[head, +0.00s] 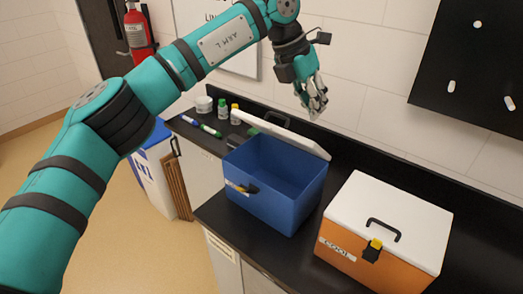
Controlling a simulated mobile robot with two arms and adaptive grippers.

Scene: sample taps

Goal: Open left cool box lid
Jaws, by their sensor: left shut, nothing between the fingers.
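The left cool box is a blue box (265,199) on the black counter. Its white lid (284,134) is swung up and back, so the blue inside shows and looks empty. My left gripper (316,108) is shut and empty, above and behind the raised lid, near the wall. I cannot tell whether it touches the lid. My right gripper is not in view.
An orange cool box (345,262) with a shut white lid stands to the right. Markers (211,131), small bottles (235,113) and a white cup (204,104) are at the counter's far left. A black panel (480,65) hangs on the wall.

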